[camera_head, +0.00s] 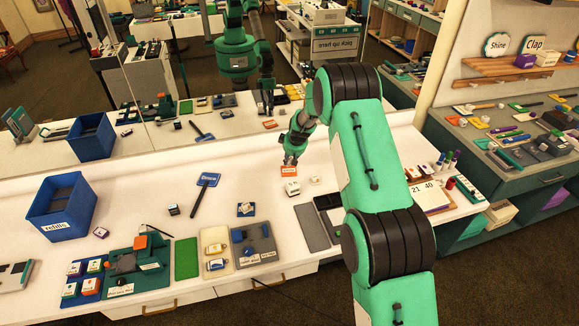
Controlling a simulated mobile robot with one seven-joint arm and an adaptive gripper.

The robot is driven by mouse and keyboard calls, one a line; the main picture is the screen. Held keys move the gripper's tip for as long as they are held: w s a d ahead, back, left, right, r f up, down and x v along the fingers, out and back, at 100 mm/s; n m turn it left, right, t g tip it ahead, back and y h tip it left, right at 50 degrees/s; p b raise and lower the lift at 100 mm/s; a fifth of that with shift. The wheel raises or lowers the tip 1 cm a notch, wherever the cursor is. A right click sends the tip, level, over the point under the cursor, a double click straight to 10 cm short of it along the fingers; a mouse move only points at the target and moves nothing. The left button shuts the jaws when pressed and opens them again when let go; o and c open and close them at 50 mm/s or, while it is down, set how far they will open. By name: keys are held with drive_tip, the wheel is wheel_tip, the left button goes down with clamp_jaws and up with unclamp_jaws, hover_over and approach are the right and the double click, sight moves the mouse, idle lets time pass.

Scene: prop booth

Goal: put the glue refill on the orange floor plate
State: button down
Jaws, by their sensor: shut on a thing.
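My gripper (291,160) is low over the white counter, at the end of my green arm. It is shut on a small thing. That thing is too small and too covered by the fingers to identify, so I cannot tell if it is the glue refill. A flat orange plate (289,171) with pale lettering lies on the counter just below the fingertips; it looks like the orange floor plate. I cannot tell whether the held thing touches it.
A white block (292,187) and a small white cube (315,180) stand close in front of the plate. A blue refills bin (62,205), a blue paddle-like sign (206,187) and a teal machine (138,262) are to the left. A mirror runs behind the counter.

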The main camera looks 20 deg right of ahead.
sight(289, 164)
drive_tip(key=shift+f, duration=1.8)
drive_tip(key=shift+f+b, duration=0.25)
drive_tip(key=shift+b, duration=0.2)
drive_tip(key=c, duration=1.6)
unclamp_jaws()
drive_tip(key=shift+o, duration=0.2)
drive_tip(key=shift+r, duration=0.1)
drive_tip(key=shift+r, duration=0.15)
drive_tip(key=shift+r+p, duration=0.2)
drive_tip(key=shift+p, duration=0.1)
drive_tip(key=p+v, duration=0.1)
drive_tip(key=v, duration=1)
drive_tip(key=shift+s+r, duration=0.15)
drive_tip(key=shift+r, duration=0.15)
